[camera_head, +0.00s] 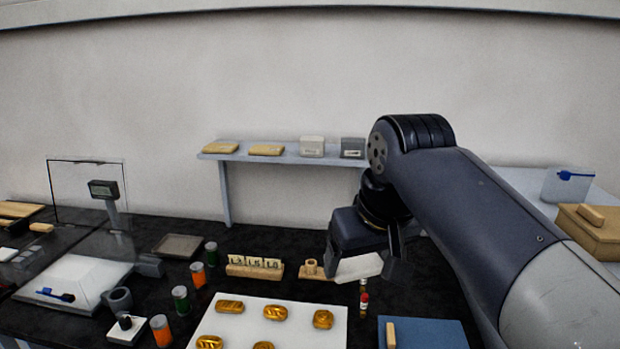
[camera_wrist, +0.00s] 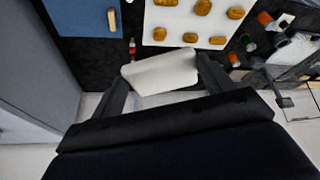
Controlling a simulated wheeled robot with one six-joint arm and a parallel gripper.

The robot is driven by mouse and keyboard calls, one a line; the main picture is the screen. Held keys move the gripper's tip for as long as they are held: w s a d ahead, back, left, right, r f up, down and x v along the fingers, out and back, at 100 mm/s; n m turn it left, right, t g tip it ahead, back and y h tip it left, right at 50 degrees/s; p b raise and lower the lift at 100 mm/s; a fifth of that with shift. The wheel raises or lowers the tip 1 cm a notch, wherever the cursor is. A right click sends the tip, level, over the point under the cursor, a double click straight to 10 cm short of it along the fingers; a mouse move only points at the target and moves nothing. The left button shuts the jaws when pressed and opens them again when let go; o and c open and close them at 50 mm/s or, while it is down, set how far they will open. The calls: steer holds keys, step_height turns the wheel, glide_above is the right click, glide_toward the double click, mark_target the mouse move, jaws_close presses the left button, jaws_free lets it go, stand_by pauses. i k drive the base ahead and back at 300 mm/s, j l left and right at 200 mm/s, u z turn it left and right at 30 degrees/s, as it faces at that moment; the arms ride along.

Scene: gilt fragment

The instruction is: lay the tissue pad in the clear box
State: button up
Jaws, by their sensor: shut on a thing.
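The tissue pad (camera_head: 358,268) is a flat white piece between the fingers of my gripper (camera_head: 361,262). The wrist view shows the pad (camera_wrist: 158,71) with a finger at each end, the gripper (camera_wrist: 162,73) shut on it. It is held above the dark bench, just right of a small wooden stand (camera_head: 312,268). A pale see-through container (camera_head: 566,184) with a blue item stands at the far right, well away from my gripper. I cannot tell if this is the clear box.
A white board (camera_head: 262,318) with several gold pieces lies in front, beside a blue mat (camera_head: 432,333) with a wooden block. A small red-labelled vial (camera_head: 364,299) stands close under the pad. Orange and green jars (camera_head: 180,299) stand left. A wooden box (camera_head: 596,232) is at right.

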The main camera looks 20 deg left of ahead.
mark_target(78, 278)
steer(key=k+j, duration=0.1)
steer(key=j, duration=0.6)
steer(key=k+j+u, duration=0.1)
steer(key=j, duration=0.6)
steer(key=k+j, duration=0.1)
steer(key=j, duration=1.25)
steer(key=i+j+u, duration=0.1)
steer(key=j, duration=0.65)
steer(key=i+j+u, duration=0.1)
steer(key=j, duration=0.6)
steer(key=i+j, duration=0.15)
steer(key=j, duration=0.15)
steer(key=i+j, duration=0.1)
steer(key=j, duration=0.2)
